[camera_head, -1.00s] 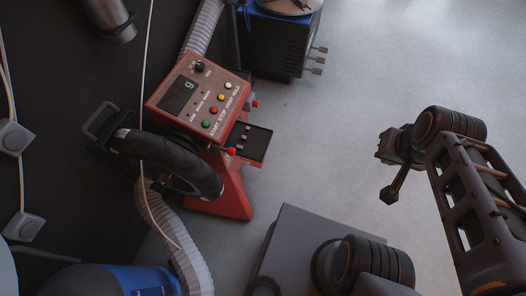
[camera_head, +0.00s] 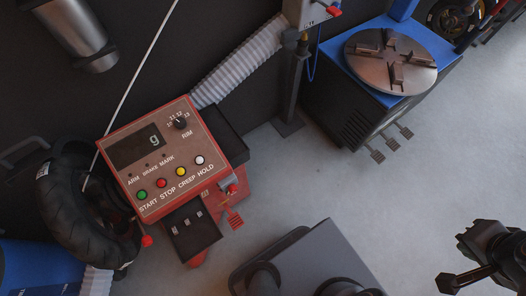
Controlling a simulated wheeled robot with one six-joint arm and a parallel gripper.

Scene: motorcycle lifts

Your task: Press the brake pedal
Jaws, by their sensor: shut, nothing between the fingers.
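The red wheel balancer (camera_head: 172,165) stands left of centre, its panel showing "g", a RIM knob, and START, STOP, CREEP and HOLD buttons. A small red ribbed pedal (camera_head: 235,220) sticks out low on its right side; it looks like the brake pedal, though no label on it is readable. Whether it is pressed I cannot tell. My gripper (camera_head: 447,283) is at the lower right corner, shut and empty, well apart from the balancer and pedal. The rest of my arm is mostly out of frame.
A tyre (camera_head: 82,215) is mounted at the balancer's left. A black tray (camera_head: 192,232) juts from its front. A blue tyre changer (camera_head: 390,60) with several grey pedals (camera_head: 392,142) stands at the upper right. Grey floor (camera_head: 330,195) between is open. A ribbed hose (camera_head: 235,65) runs behind.

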